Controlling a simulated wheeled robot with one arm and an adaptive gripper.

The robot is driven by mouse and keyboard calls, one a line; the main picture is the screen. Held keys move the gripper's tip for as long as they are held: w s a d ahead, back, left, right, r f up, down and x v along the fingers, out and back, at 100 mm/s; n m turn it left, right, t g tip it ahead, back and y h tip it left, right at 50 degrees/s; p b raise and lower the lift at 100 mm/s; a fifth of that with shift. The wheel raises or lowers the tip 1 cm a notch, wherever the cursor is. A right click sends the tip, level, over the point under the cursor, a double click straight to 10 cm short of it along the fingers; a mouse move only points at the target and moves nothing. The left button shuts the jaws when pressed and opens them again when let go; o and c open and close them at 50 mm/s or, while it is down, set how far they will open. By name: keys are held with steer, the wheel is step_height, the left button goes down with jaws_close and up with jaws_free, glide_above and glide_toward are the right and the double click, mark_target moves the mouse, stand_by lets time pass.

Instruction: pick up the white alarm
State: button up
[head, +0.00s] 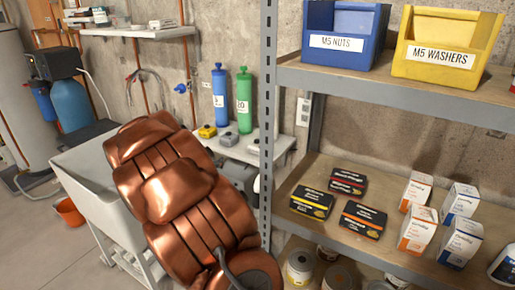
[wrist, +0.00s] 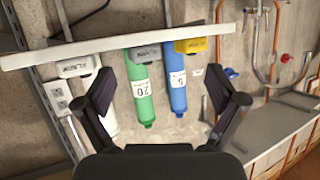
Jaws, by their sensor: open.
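A pale, whitish-grey alarm box (wrist: 75,67) with dark lettering stands on the wall shelf in the wrist view, which is upside down. In the head view a pale box (head: 254,145) at the shelf's right end appears to be the same one, partly behind the rack post. A darker grey box (wrist: 147,53) and a yellow box (wrist: 190,45) stand beside it; they also show in the head view, grey (head: 230,139) and yellow (head: 207,131). My gripper (wrist: 160,88) is open and empty, apart from the boxes. My copper arm fills the head view's middle; its fingers are not visible there.
Behind the boxes are a green cylinder (head: 243,100), a blue cylinder (head: 219,95) and a white cylinder (wrist: 103,105). A metal rack post (head: 267,110) stands right of the shelf. The rack board (head: 300,200) holds several small cartons. A utility sink (head: 85,185) is left.

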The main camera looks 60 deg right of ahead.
mark_target(257, 143)
steer(key=shift+s+d+r+m+g+h+p, duration=0.25)
steer(key=shift+s+d+m+g+h, duration=0.55)
steer(key=shift+s+d, duration=1.2)
steer(key=shift+s+d+m+g+h+p, duration=0.4)
steer(key=shift+s+d+g+h, duration=0.65)
steer(key=shift+d, duration=1.7)
steer(key=shift+s+d+r+m+g+h+p, duration=0.2)
steer(key=shift+s+d+m+g+h, duration=0.65)
steer(key=shift+s+d, duration=1.2)
steer(key=shift+w+d+f+p, duration=0.15)
steer(key=shift+w+d+p, duration=0.1)
steer(key=shift+d, duration=0.5)
steer(key=shift+w+d+f+p, duration=0.1)
steer(key=shift+d+p, duration=0.2)
steer(key=shift+d, duration=0.45)
steer(key=shift+w+d+f+p, duration=0.15)
steer(key=shift+w+d+p, duration=0.1)
steer(key=shift+d, duration=0.5)
steer(key=c, duration=1.3)
steer(key=shift+r, duration=0.1)
steer(key=shift+c, duration=0.2)
